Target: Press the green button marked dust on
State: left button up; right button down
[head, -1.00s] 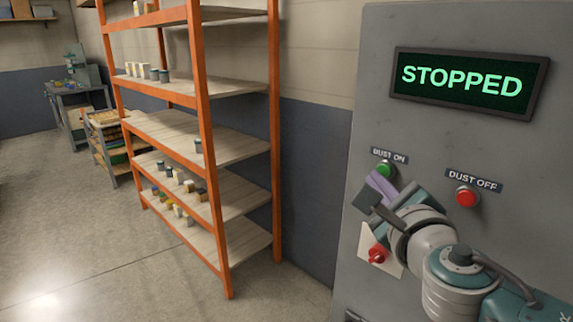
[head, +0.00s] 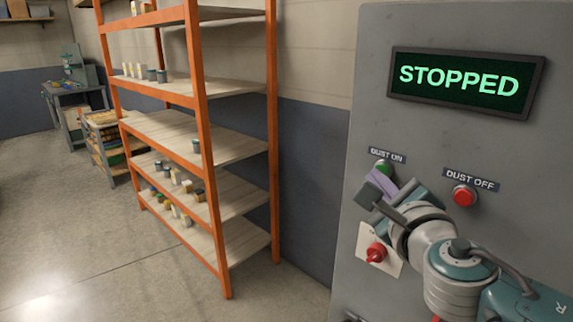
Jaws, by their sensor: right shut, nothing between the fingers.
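The green dust on button (head: 384,167) is on the grey control panel (head: 470,135), below its "DUST ON" label (head: 387,155). My right gripper (head: 377,183) is shut and empty, with its fingertips just in front of and below the button. The gripper covers the lower part of the button; I cannot tell whether it touches it. The display (head: 465,82) above reads "STOPPED" in green letters. My left gripper is not in view.
A red button (head: 464,195) labelled "DUST OFF" sits to the right of the gripper. A red rotary switch (head: 377,252) on a pale plate is below. Orange shelving (head: 204,150) with small containers stands left of the panel.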

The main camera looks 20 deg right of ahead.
jog(key=shift+w+d, duration=0.15)
jog(key=shift+d, duration=0.2)
dwell(0.5)
dwell(0.3)
jog(key=shift+s+a, duration=0.35)
jog(key=shift+a, duration=0.4)
jog(key=shift+a+p, duration=0.1)
jog(key=shift+p, duration=0.2)
jog(key=a, duration=0.1)
jog(key=s+a, duration=0.1)
jog(key=a, duration=0.1)
jog(key=s+a+p, duration=0.1)
jog(key=shift+a, duration=0.2)
dwell(0.4)
